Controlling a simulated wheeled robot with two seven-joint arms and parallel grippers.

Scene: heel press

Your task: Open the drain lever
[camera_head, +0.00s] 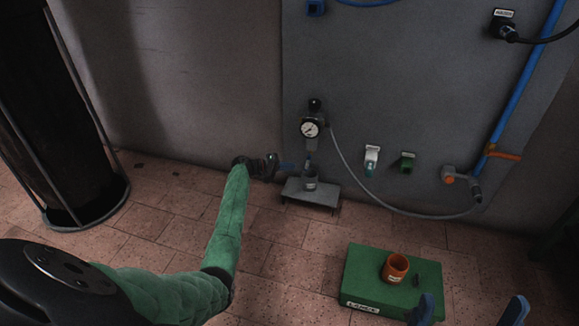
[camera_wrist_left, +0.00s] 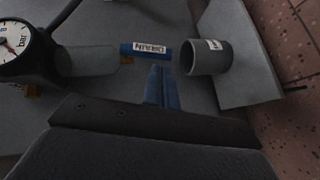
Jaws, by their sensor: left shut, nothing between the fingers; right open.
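The blue drain lever (camera_wrist_left: 145,48), labelled DRAIN, lies between the clear filter bowl (camera_wrist_left: 88,60) and a grey cup (camera_wrist_left: 208,56) in the left wrist view. My left gripper (camera_wrist_left: 163,70) is shut and empty. Its blue fingertips are just beside the lever; I cannot tell whether they touch it. In the head view my left gripper (camera_head: 290,166) reaches in from the left, close to the grey cup (camera_head: 310,184) under the gauge (camera_head: 310,128). The lever is too small to make out there. My right gripper (camera_head: 470,309) is open at the bottom right.
The grey cup stands on a small shelf (camera_head: 312,198) at the wall panel (camera_head: 400,90). An orange cup (camera_head: 396,267) stands on a green box (camera_head: 365,272) on the tiled floor.

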